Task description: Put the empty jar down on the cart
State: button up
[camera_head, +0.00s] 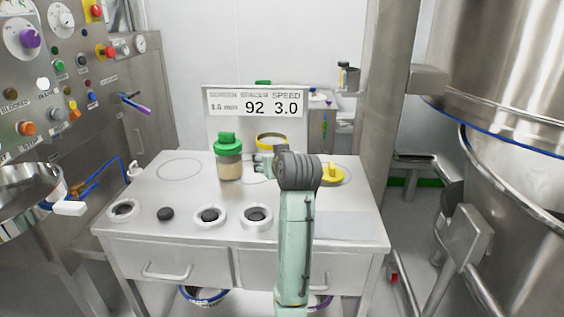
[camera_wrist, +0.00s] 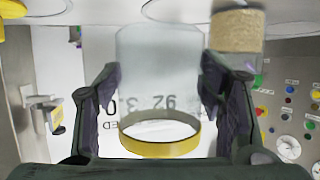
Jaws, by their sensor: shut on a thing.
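The empty jar (camera_wrist: 160,80) is clear with a yellow rim. My gripper (camera_wrist: 160,95) is shut on it, one finger on each side. The wrist view is upside down, with the jar's base toward the cart top. In the head view the jar's yellow rim (camera_head: 271,136) shows behind my gripper (camera_head: 264,160); my wrist and arm hide much of its body. The jar looks upright over or on the back middle of the cart (camera_head: 190,190). I cannot tell if its base touches the surface.
A green-lidded jar of beige granules (camera_head: 229,165) stands just left of the held jar. A yellow lid (camera_head: 333,174) lies to the right. A sign (camera_head: 255,104) stands behind. Several round holders line the cart's front. A marked circle (camera_head: 179,169) at back left is bare.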

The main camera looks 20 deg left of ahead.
jog(key=w, duration=0.1)
jog(key=w+d, duration=0.1)
jog(key=w, duration=0.1)
jog(key=w+p, duration=0.1)
jog(key=w, duration=0.1)
jog(key=shift+w+d+f, duration=0.15)
jog(key=shift+w+f, duration=0.1)
jog(key=shift+f+p, duration=0.55)
jog(key=shift+f, duration=1.2)
jog(key=shift+f, duration=0.2)
jog(key=o, duration=2)
